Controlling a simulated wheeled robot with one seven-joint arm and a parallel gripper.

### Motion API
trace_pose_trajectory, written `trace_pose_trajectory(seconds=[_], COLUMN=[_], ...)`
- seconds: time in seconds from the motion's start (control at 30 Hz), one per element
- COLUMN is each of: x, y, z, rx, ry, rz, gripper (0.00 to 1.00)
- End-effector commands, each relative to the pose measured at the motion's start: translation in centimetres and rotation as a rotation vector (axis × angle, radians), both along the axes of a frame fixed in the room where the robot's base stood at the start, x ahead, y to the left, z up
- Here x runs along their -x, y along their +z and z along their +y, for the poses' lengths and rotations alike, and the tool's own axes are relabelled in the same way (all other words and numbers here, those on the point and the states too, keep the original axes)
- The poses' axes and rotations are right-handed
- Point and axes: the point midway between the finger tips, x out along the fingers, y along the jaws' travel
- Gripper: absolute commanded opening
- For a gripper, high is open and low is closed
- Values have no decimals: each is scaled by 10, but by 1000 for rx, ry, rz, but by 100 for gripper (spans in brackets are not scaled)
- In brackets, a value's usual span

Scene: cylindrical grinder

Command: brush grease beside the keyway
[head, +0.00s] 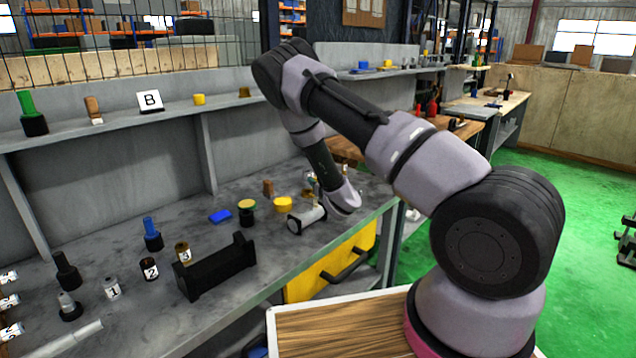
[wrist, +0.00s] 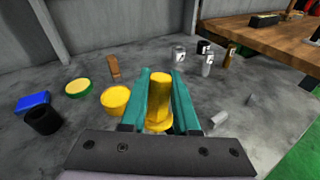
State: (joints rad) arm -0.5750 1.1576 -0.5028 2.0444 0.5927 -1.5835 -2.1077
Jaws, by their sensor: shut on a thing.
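In the wrist view my gripper (wrist: 161,76) has its two teal fingers on either side of a yellow stepped cylindrical piece (wrist: 159,98), shut on it. The piece has a wider collar low down; its far end is hidden and I see no bristles. In the head view my arm reaches down over the bench and the fingers cannot be made out. A yellow round tin (wrist: 115,100) stands just left of the fingers, with a green-rimmed yellow tin (wrist: 78,88) further left. I cannot make out a keyway in either view.
A brown upright piece (wrist: 113,68), a black cup (wrist: 44,120) and a blue block (wrist: 33,102) stand left. Small labelled cans (wrist: 178,56) stand beyond. A black cradle (head: 215,267) and a pale bar (head: 75,340) are on the nearer bench. The bench's front edge lies right.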

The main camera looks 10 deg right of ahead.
Motion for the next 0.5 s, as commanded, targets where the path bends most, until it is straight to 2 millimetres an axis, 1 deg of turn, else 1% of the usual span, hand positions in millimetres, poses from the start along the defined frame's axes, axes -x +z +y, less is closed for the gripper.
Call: trace_pose_trajectory(seconds=[0.17,0.5], x=[1,9], y=[-1,0], z=[1,-6], rx=[0,2], ry=[0,-1], rz=[4,3], gripper=[0,0])
